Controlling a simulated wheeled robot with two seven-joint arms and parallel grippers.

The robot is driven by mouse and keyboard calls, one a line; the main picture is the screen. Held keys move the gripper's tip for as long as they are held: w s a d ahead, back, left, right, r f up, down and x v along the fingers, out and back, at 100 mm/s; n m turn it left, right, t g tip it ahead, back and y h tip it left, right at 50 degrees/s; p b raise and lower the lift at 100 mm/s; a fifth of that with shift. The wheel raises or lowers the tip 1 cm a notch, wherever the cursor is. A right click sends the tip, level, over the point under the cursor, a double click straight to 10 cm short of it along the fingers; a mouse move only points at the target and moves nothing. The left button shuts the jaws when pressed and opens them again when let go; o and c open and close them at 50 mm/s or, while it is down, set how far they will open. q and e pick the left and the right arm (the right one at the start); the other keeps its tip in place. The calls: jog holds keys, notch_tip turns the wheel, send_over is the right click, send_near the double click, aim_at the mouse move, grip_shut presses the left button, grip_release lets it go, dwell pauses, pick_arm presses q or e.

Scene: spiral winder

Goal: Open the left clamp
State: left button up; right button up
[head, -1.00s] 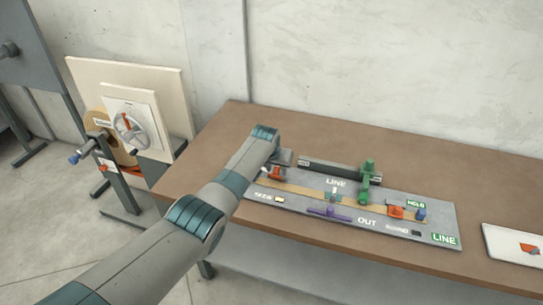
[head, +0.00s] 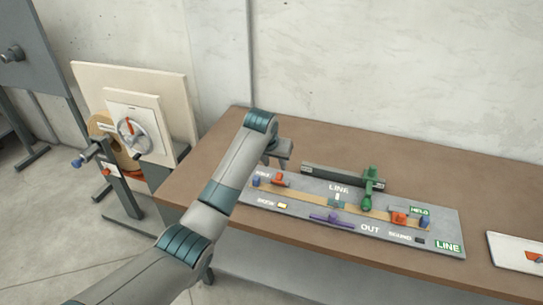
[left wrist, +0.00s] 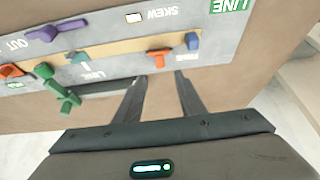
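The left clamp (head: 279,180) is a small orange-red piece at the left end of the grey board (head: 300,205), beside a blue knob (head: 256,181). A small pale label by it is too small to read surely, perhaps "FREE". In the left wrist view the orange clamp (left wrist: 159,57) is just beyond my fingertips, apart from them. My left gripper (head: 278,156) hangs over the table behind the board's left end. In the wrist view its two fingers (left wrist: 162,80) are spread with nothing between them. My right gripper is not in view.
A tan strip (head: 300,190) runs along the board to the right orange clamp (head: 399,217), near a green "HELD" label (head: 419,211). A green lever (head: 369,185), a dark bar (head: 343,175) and a purple lever (head: 331,219) are nearby. A winder wheel (head: 134,136) stands left.

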pick_arm(q)
jog(key=b+v, duration=0.1)
jog(key=v, duration=0.5)
dwell(0.4)
